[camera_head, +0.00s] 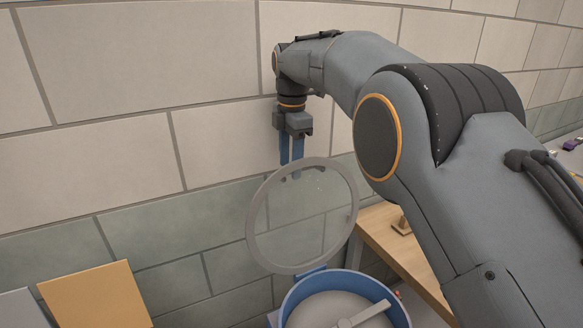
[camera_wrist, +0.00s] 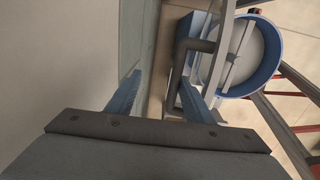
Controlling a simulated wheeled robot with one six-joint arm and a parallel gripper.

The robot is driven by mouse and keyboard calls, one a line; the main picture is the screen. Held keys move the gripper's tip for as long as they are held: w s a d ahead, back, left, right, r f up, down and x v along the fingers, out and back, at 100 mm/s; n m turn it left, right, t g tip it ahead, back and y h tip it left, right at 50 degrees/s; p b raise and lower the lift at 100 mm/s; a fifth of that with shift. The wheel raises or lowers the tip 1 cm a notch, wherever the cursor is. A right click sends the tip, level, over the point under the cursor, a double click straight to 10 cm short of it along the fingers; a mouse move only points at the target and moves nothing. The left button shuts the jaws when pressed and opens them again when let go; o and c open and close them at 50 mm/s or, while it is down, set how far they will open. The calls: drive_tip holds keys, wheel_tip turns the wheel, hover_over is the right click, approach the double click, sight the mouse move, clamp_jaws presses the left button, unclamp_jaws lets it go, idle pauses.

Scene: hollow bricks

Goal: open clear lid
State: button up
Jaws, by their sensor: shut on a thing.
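The clear lid (camera_head: 302,215) is a round see-through disc with a grey rim. It stands tilted up steeply above a blue round container (camera_head: 292,296), its lower edge near the container's back rim. My gripper (camera_head: 291,174) points down at the top of the lid, its two blue fingers shut on the lid's upper part. In the wrist view my gripper (camera_wrist: 160,84) shows a grey bar (camera_wrist: 183,62) of the lid by the right finger; the exact contact is hidden. The blue container (camera_wrist: 272,72) shows there too, open, with a grey bar across its pale inside.
A tiled wall (camera_head: 90,110) stands close behind the lid and gripper. A wooden table (camera_head: 392,240) is to the right of the lid. An orange-tan panel (camera_head: 95,298) is at the lower left. Red frame bars (camera_wrist: 272,116) show in the wrist view.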

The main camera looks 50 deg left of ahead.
wheel_tip(320, 180, up, 7)
drive_tip(key=b, duration=0.1)
drive_tip(key=shift+d, duration=0.2)
drive_tip(key=shift+f, duration=0.15)
idle(0.3)
